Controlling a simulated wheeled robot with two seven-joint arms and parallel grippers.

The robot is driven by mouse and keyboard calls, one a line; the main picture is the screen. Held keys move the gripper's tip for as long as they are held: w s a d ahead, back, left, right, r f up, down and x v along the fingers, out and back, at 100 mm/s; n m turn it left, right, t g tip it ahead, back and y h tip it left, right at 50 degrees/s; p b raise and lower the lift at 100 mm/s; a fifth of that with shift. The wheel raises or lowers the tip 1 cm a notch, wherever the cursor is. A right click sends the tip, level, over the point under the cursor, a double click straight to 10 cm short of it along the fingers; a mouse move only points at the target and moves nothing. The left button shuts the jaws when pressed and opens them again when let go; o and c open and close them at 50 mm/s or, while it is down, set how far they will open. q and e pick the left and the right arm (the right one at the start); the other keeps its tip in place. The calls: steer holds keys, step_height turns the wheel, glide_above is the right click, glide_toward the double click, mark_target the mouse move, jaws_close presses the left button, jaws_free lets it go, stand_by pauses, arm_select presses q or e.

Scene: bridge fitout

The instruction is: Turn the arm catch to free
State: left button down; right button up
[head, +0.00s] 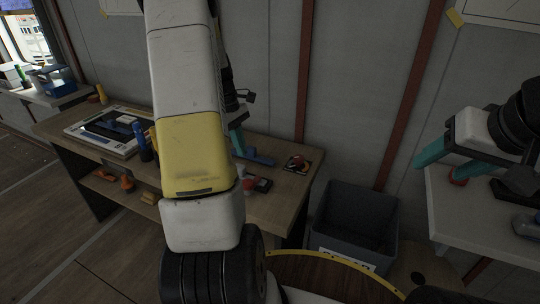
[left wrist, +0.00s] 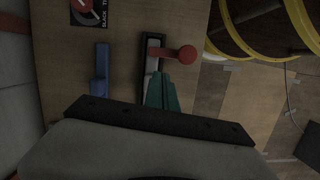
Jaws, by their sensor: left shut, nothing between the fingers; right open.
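The arm catch shows in the left wrist view as a red lever with a round knob (left wrist: 187,54) on a narrow black-and-white plate (left wrist: 152,42). The knob points right in that view. My left gripper (left wrist: 161,88) has its teal fingers shut and empty at the lower end of the plate, close to the lever. Whether they touch it I cannot tell. In the head view the red part (head: 261,185) shows beside my left arm on the wooden bench; my left gripper (head: 238,142) is mostly hidden by the arm. My right gripper (head: 447,158) is open and empty at the right.
A blue part (left wrist: 101,70) lies left of the catch. A card with a red-and-black dial (head: 297,163) lies at the bench's right end. A grey bin (head: 355,222) stands on the floor to the right. A white-topped table (head: 455,215) is below my right gripper.

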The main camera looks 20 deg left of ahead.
mark_target(252, 181)
arm_select(q)
steer(key=x, duration=0.9)
steer(key=shift+f, duration=0.25)
steer(key=shift+s+d+f, duration=0.1)
steer(key=shift+f, duration=0.2)
